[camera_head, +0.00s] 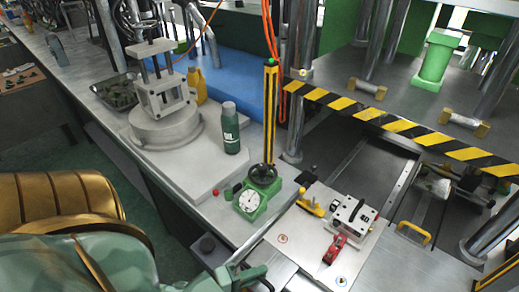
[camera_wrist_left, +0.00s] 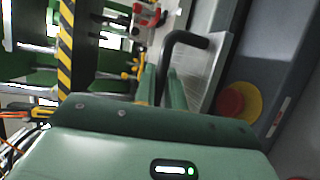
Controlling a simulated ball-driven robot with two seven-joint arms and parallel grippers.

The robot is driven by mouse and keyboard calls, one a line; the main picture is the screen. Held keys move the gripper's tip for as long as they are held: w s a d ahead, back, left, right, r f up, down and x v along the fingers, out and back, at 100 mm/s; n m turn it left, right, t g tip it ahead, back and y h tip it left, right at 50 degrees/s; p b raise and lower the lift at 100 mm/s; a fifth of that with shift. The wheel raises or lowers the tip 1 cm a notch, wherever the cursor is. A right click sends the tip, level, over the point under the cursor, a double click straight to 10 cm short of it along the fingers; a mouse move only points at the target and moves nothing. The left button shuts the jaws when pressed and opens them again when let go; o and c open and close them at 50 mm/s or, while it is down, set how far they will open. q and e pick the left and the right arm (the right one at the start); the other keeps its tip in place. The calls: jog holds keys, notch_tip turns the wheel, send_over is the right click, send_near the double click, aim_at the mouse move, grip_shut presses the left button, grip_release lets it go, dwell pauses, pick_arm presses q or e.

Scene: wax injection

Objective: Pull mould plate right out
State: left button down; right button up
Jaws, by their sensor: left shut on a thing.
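In the wrist view my left gripper (camera_wrist_left: 162,88) is shut on a black bar handle (camera_wrist_left: 186,37), whose bent end shows beyond the fingers. In the head view the left gripper (camera_head: 252,272) is at the bottom edge, at the near side of a pale plate (camera_head: 300,238). I cannot tell for certain which plate is the right mould plate. My right gripper is in neither view.
A silver block (camera_head: 354,213) and a red clamp (camera_head: 335,248) sit on the pale plate. A green dial gauge (camera_head: 249,201) stands left of it. A striped bar (camera_head: 400,124) crosses the press. A red button (camera_wrist_left: 232,102) is close right in the wrist view.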

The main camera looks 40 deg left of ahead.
pick_arm(q)
jog(key=shift+w, duration=0.1)
jog(key=c, duration=1.5)
grip_release()
jog(key=shift+w, duration=0.1)
jog(key=v, duration=1.6)
